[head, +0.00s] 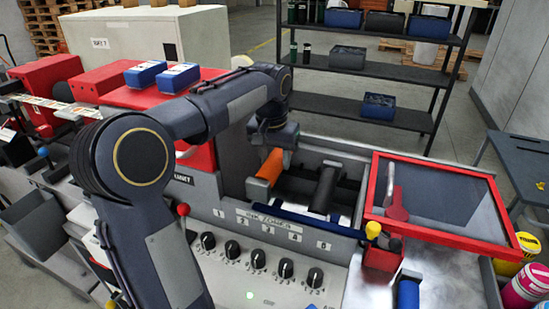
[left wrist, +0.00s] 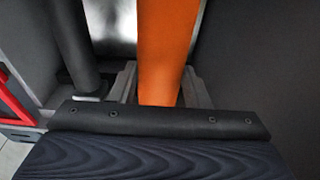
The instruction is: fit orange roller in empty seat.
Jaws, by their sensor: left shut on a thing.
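The orange roller (head: 268,168) is over the left part of the machine's open roller bay, left of a black roller (head: 324,188). My left gripper (head: 273,147) is above the bay at the roller's far end and is shut on the roller; its fingertips are mostly hidden. In the left wrist view the orange roller (left wrist: 167,50) runs up the middle, with grey bracket parts (left wrist: 197,92) beside its near end. A dark roller (left wrist: 74,45) stands to its left. I cannot tell whether the orange roller rests in the seat. My right gripper is not in view.
A blue bar (head: 300,219) and a numbered panel with several knobs (head: 258,258) border the bay's front. A red-framed cover (head: 450,205) is right of the bay. Red housing with blue boxes (head: 145,73) is at left. A dark shelf rack (head: 375,70) stands behind.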

